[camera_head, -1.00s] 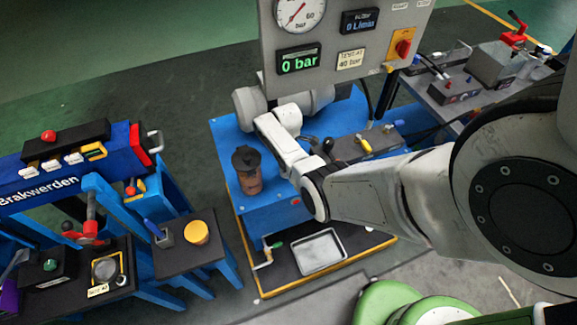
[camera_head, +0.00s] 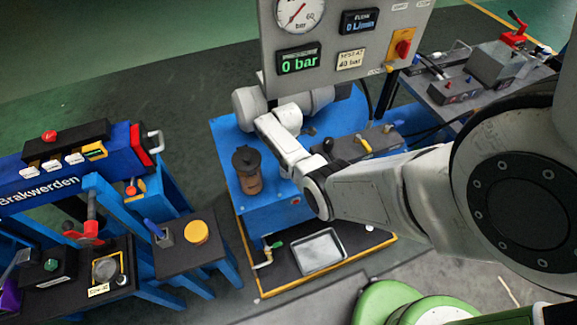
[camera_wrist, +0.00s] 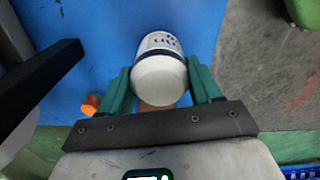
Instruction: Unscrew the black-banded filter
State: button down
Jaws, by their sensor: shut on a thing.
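A blue bench (camera_head: 226,140) carries a dark-lidded brown jar (camera_head: 247,170). A metal tray (camera_head: 319,251) lies in front. A grey gauge panel (camera_head: 338,82) reading 0 bar stands behind my arm. An orange knob (camera_wrist: 90,104) is left of the fingers. Side stands flank the bench.

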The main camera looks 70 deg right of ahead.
jog(key=n, duration=0.4)
jog(key=shift+n, duration=0.4)
jog(key=shift+c, duration=0.7)
grip_release()
jog(key=shift+c, duration=0.7)
